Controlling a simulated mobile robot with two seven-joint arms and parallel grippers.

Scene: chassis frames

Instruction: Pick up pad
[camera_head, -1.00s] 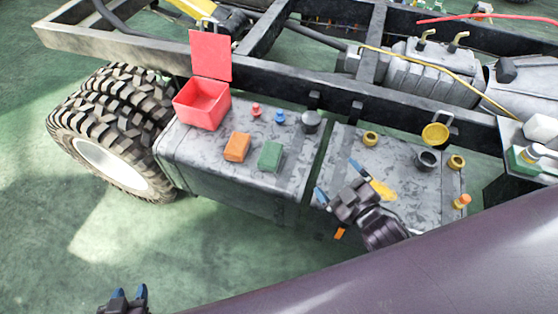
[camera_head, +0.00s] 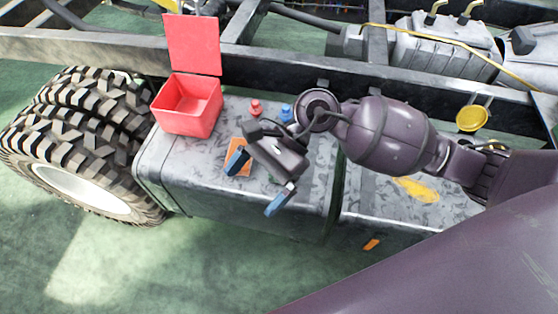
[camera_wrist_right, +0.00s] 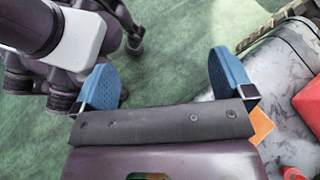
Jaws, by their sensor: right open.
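The orange pad (camera_head: 238,150) lies on the left grey tank's top, partly covered by a blue fingertip of my right gripper (camera_head: 258,181). It also shows at the right in the right wrist view (camera_wrist_right: 262,122), beside the right finger and outside the jaws. My left gripper is not in view.
An open red box (camera_head: 188,105) stands left of the orange pad. A red knob (camera_head: 256,107) and a blue knob (camera_head: 286,113) stand behind it. The dark chassis rail (camera_head: 110,47) runs behind the grey tank (camera_head: 200,205); a large tyre (camera_head: 80,135) is at left.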

